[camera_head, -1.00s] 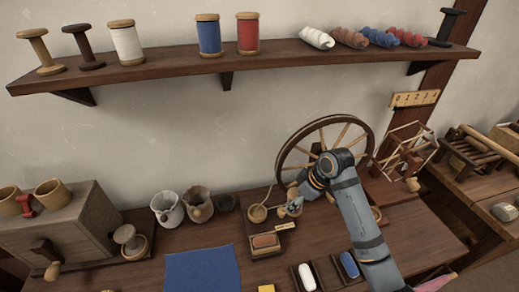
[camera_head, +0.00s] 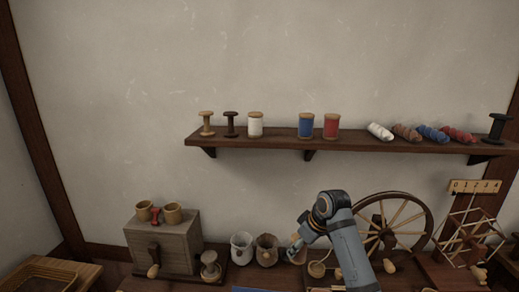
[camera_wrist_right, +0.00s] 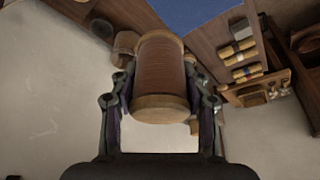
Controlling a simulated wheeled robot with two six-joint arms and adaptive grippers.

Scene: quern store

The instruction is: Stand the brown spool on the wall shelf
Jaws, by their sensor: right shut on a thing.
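The brown spool (camera_wrist_right: 160,68), with pale wooden ends, fills the middle of the right wrist view. My right gripper (camera_wrist_right: 160,90) is shut on it, one finger on each side. In the head view my right gripper (camera_head: 293,250) is over the bench, below the shelf and right of the jars; the spool is small and mostly hidden there. The wall shelf (camera_head: 350,143) is a long dark plank on brackets, above the gripper. My left gripper is not in view.
On the shelf stand a pale empty spool (camera_head: 206,123), a dark one (camera_head: 230,124), and white (camera_head: 255,124), blue (camera_head: 306,125) and red (camera_head: 331,126) spools. Yarn hanks (camera_head: 405,132) lie to the right. Bare shelf shows between white and blue. A spinning wheel (camera_head: 395,222) stands right of my arm.

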